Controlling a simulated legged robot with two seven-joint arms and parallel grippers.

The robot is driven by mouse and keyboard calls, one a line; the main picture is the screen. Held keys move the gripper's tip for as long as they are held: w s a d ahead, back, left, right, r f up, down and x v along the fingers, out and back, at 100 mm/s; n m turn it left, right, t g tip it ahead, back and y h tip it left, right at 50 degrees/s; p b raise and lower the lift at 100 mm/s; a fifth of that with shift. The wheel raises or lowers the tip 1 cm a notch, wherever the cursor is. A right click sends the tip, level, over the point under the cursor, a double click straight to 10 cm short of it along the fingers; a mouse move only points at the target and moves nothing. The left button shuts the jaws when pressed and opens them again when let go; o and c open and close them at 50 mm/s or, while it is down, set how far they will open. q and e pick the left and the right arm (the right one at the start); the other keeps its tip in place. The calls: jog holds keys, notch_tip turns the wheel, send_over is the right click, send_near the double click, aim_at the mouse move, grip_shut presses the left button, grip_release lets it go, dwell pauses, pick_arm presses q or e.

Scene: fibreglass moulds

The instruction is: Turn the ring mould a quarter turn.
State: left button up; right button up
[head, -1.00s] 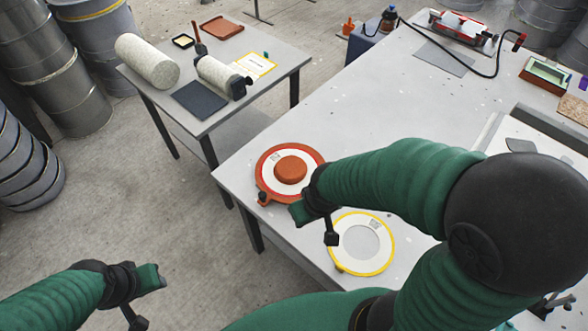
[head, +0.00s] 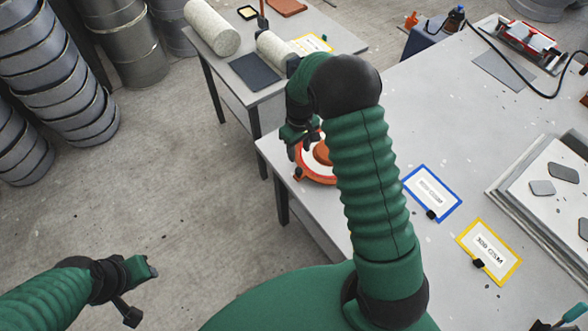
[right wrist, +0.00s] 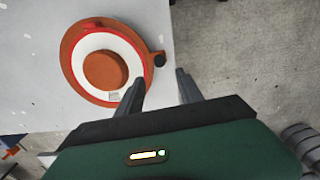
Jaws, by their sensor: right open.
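The ring mould is an orange disc with a white ring and a raised orange centre. In the head view the ring mould (head: 310,174) lies near the left edge of the big table, partly hidden behind my right arm. In the right wrist view the whole ring mould (right wrist: 76,72) shows, with a dark knob (right wrist: 158,58) on its right rim. Contact cannot be told. My left gripper (head: 142,288) is over the floor, away from the mould; its jaws are unclear.
A blue-framed card (head: 431,194) and a yellow-framed card (head: 489,251) lie on the big table (head: 440,120), right of my arm. A tray (head: 502,192) with grey plates is farther right. A smaller table (head: 268,88) with rolls stands behind. Steel drums (head: 128,48) stand at left.

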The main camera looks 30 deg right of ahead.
aim_at(299, 169)
notch_tip(299, 169, down, 12)
jog(key=shift+r+p, duration=0.1)
jog(key=shift+p, duration=0.95)
jog(key=shift+f, duration=0.45)
jog(key=shift+d, duration=0.1)
grip_shut()
jog(key=shift+w+r, duration=0.1)
